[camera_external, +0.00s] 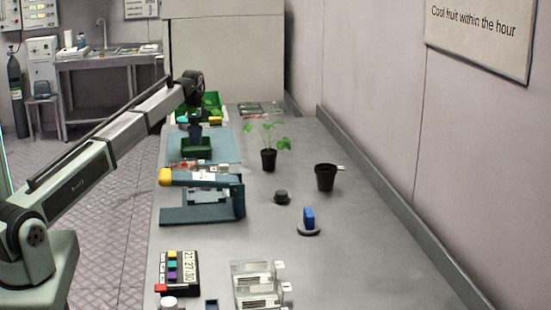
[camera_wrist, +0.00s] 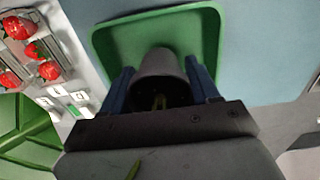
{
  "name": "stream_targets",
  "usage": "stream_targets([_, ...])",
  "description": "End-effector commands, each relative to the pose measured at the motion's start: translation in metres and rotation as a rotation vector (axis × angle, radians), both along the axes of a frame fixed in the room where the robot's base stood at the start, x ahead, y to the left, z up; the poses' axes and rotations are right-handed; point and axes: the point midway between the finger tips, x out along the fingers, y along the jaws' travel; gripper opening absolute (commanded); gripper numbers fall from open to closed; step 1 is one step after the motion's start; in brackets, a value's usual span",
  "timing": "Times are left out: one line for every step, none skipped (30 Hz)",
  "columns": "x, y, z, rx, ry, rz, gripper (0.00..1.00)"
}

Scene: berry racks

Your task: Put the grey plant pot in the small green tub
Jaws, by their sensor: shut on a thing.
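In the wrist view a grey plant pot (camera_wrist: 165,66) is held between the two blue fingers of my gripper (camera_wrist: 160,80), which is shut on it. A thin stem shows inside the pot's dark opening. The small green tub (camera_wrist: 125,38) lies behind the pot in this view, and the pot overlaps its middle. In the external view my gripper (camera_external: 195,131) is just above the small green tub (camera_external: 198,152). The held pot is hard to make out there. I cannot tell whether the pot touches the tub's floor.
The tub sits on a blue mat (camera_external: 228,150). A larger green crate (camera_external: 218,117) is behind it. Strawberries (camera_wrist: 38,50) lie in a clear punnet beside it. A potted seedling (camera_external: 268,160), an empty black pot (camera_external: 326,178) and a blue-grey stand (camera_external: 205,213) are nearby.

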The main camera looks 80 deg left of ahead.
Motion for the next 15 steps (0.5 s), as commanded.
stream_targets([0.000, -0.001, -0.006, -0.001, 0.000, 0.000, 0.28])
stream_targets([0.000, 0.000, -0.011, -0.001, 0.001, 0.000, 0.28])
stream_targets([0.000, -0.001, -0.016, -0.001, 0.001, 0.000, 0.28])
stream_targets([0.000, -0.001, -0.020, -0.002, 0.001, 0.000, 0.28])
stream_targets([0.000, -0.001, -0.023, -0.002, 0.001, 0.000, 0.28])
stream_targets([0.000, -0.001, -0.027, -0.001, 0.001, 0.000, 0.28])
stream_targets([0.000, 0.000, -0.029, -0.001, 0.001, 0.000, 0.28])
stream_targets([0.000, 0.000, -0.030, 0.000, 0.000, 0.000, 0.28])
stream_targets([0.000, 0.000, -0.031, 0.000, 0.000, 0.000, 0.28])
stream_targets([0.000, 0.000, -0.030, 0.000, 0.000, 0.000, 0.28])
stream_targets([0.000, 0.000, -0.030, 0.000, 0.000, 0.000, 0.28])
stream_targets([0.000, 0.000, -0.030, 0.000, 0.000, -0.001, 0.28])
stream_targets([0.000, 0.000, -0.030, 0.000, 0.000, -0.001, 0.28])
stream_targets([0.000, 0.000, -0.030, 0.000, 0.000, -0.001, 0.28])
stream_targets([0.000, 0.000, -0.030, 0.000, 0.000, 0.000, 0.28])
